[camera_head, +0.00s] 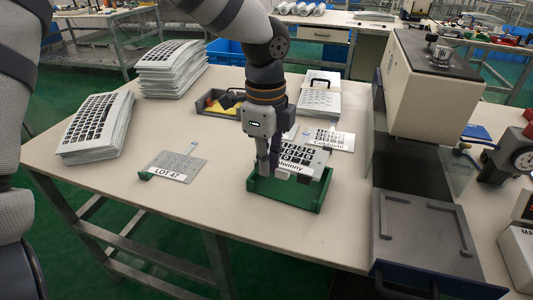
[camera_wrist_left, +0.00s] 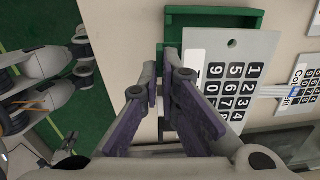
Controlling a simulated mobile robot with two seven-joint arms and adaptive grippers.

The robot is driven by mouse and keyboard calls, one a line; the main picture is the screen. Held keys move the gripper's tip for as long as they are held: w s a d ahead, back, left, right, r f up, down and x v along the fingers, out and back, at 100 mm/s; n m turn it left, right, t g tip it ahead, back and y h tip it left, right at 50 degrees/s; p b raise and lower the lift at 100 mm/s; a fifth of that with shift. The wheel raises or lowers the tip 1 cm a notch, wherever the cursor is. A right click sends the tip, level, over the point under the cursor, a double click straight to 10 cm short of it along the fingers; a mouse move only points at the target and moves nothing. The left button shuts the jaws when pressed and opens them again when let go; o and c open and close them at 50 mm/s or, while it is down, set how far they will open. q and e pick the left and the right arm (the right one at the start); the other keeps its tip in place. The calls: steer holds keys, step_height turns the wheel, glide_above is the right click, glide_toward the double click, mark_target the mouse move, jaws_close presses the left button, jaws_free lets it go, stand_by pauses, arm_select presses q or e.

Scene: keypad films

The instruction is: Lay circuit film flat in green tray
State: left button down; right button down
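My left gripper (camera_head: 268,170) points down at the left edge of a pale film with black keys (camera_head: 303,156). In the left wrist view, the purple-padded fingers (camera_wrist_left: 168,70) are close together on the near edge of this film (camera_wrist_left: 236,85); they appear to pinch it. The film is over the green tray (camera_head: 287,198), shifted toward its back, and seems tilted rather than flat. In the wrist view, the tray's green rim (camera_wrist_left: 215,15) shows beyond the film. The fingers hide part of the film's label.
A grey LOT 47 sheet (camera_head: 175,166) lies to the left, and another keyed sheet (camera_head: 331,139) behind the tray. Film stacks (camera_head: 98,125) (camera_head: 172,68) stand at left. A bulky press (camera_head: 430,85) with a grey plate (camera_head: 422,235) is close on the right. The front table is clear.

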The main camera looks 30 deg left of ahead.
mark_target(266, 200)
arm_select(q)
steer(key=shift+f, duration=3.15)
steer(key=shift+f, duration=0.4)
steer(key=c, duration=1.7)
jaws_free()
step_height(266, 200, up, 12)
steer(key=shift+r, duration=0.1)
steer(key=shift+s, duration=0.1)
